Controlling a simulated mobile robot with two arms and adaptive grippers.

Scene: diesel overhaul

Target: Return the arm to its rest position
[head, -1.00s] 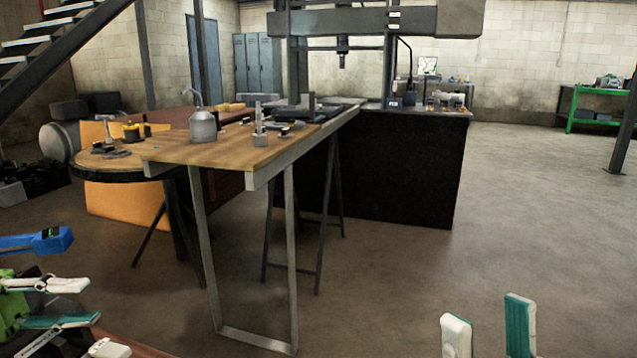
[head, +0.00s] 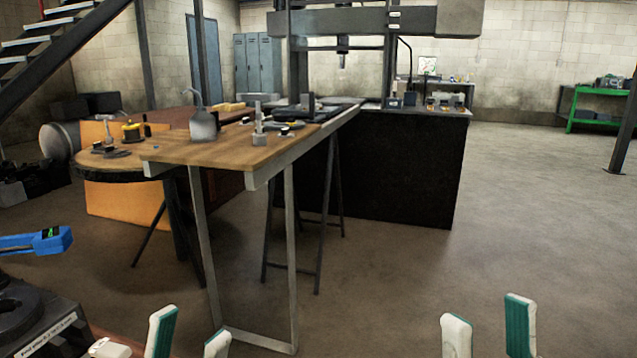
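My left gripper (head: 190,338) is at the bottom edge, left of centre. Its two white and teal fingertips point up and stand apart, with nothing between them. My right gripper (head: 488,330) is at the bottom edge, right of centre. Its fingertips are also apart and empty. The rest of both arms lies below the picture or is hidden. Neither gripper touches anything that I can see.
A blue tool with a small display (head: 38,241) and a dark block with a round top (head: 35,325) are at the lower left. A wooden-topped table (head: 230,150) with tools stands ahead. The floor (head: 390,275) at right is clear.

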